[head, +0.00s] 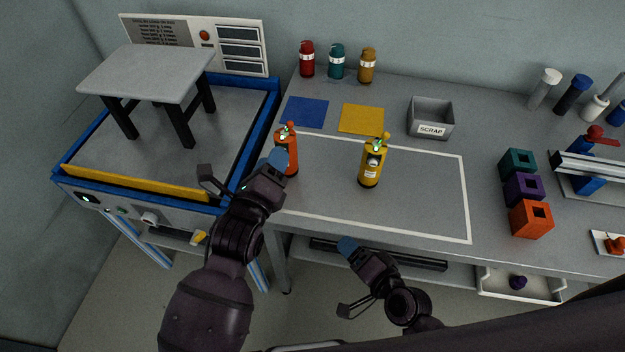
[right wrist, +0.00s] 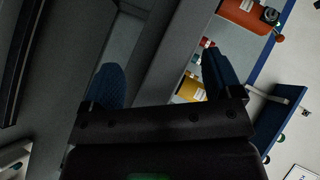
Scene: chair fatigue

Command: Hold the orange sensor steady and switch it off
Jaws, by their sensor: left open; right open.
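The orange sensor (head: 289,158) stands upright near the left edge of the white outline on the workbench, with a green light and an orange switch on top. My left gripper (head: 275,161) is open, its blue fingertip at the sensor's left side and overlapping it in the head view. Whether the fingers straddle or touch the sensor I cannot tell. My right gripper (head: 348,247) is open and empty, low in front of the bench edge. Its two blue fingers also show in the right wrist view (right wrist: 160,82), with nothing between them.
A yellow sensor (head: 371,165) stands to the right inside the outline. Blue (head: 305,112) and yellow (head: 361,119) mats and a scrap bin (head: 431,119) lie behind. A blue-edged test stand (head: 150,150) with a small table is at left. The outline's right half is clear.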

